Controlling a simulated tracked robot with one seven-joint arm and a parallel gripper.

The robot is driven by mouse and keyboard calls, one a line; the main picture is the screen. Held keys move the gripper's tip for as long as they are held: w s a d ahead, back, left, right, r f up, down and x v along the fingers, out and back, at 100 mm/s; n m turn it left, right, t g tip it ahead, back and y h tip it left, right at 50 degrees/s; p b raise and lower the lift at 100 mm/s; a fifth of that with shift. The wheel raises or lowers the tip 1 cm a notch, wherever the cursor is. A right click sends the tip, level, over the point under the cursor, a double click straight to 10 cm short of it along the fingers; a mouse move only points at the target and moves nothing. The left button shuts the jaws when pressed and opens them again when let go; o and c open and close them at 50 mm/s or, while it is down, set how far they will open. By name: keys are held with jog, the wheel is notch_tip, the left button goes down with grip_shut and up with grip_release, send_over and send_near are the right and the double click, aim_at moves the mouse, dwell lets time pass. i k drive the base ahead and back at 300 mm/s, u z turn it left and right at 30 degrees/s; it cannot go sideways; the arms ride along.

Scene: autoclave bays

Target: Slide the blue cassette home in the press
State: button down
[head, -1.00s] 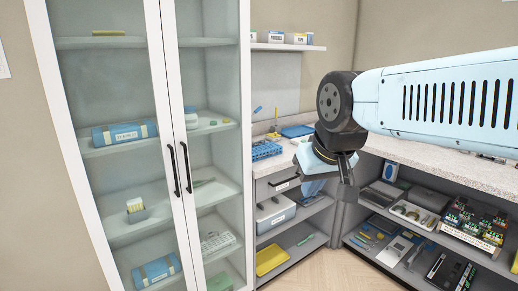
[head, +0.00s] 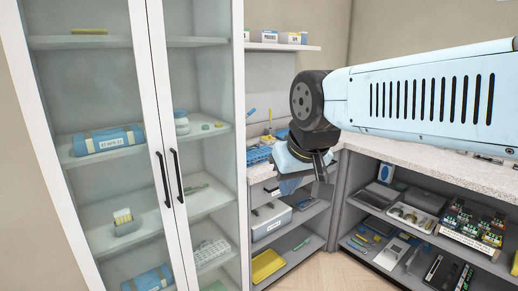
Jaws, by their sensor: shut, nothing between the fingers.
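My gripper (head: 322,172) hangs at the end of my light-blue arm, pointing down in front of the counter corner and open shelves. It is shut and holds nothing that I can see; its fingertips are small and dark. I cannot make out the press in this view. No thing here can be told for certain as the blue cassette. Blue items on the counter behind the wrist, including a blue rack (head: 258,154), are partly hidden by my arm.
A glass-door cabinet (head: 153,80) with shut doors stands at the left. The speckled counter (head: 395,152) runs right, above shelves holding trays, tools and circuit boards (head: 475,222). A yellow item (head: 266,265) lies on a lower shelf. Little floor shows.

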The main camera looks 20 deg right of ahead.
aim_at(255, 163)
jog(key=i, duration=1.25)
jog(key=z, duration=0.05)
